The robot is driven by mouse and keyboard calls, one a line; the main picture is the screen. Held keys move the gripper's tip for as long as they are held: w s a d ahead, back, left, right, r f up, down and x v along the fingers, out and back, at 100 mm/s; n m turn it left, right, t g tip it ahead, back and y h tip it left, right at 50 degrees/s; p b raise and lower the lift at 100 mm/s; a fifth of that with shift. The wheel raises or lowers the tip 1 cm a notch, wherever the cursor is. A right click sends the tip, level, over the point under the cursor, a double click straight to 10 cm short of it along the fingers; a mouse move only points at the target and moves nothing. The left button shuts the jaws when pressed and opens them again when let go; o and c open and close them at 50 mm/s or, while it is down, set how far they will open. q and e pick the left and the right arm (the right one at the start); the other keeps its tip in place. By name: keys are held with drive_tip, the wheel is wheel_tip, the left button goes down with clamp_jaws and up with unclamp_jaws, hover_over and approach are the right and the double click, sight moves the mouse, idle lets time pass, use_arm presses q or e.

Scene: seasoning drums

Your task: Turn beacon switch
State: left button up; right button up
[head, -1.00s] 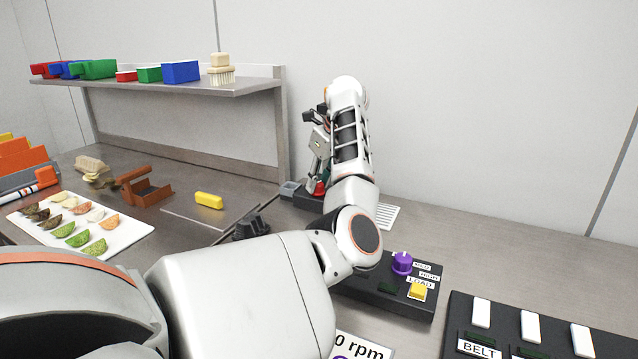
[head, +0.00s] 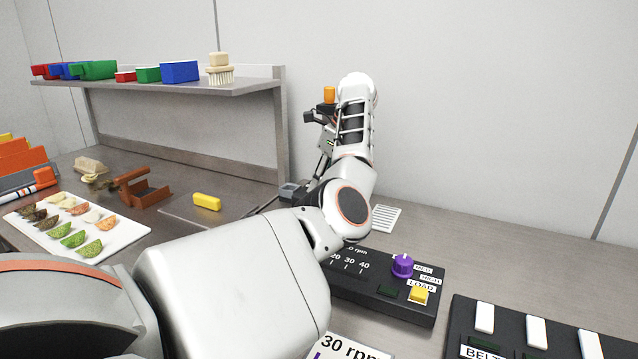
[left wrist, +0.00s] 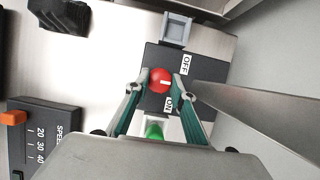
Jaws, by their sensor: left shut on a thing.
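The beacon switch is a round red knob (left wrist: 160,80) with a short white mark, on a dark box (left wrist: 190,78) with OFF and ON labels, in the left wrist view. My left gripper (left wrist: 160,86) has its two fingers on either side of the knob and is shut on it. The white mark lies roughly sideways in that view. In the head view my left arm (head: 348,200) reaches to the back of the table and hides the knob. An orange cylinder (head: 329,94) shows beside the arm; its base is hidden. My right gripper is not in view.
A switch panel (head: 507,326) is at the front right. A grey bin (left wrist: 176,29) stands beside the switch box. A shelf (head: 190,88) is at the left. The right back table is clear.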

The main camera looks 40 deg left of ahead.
use_arm(q)
drive_tip(key=o, duration=1.1)
drive_tip(key=v, duration=1.2)
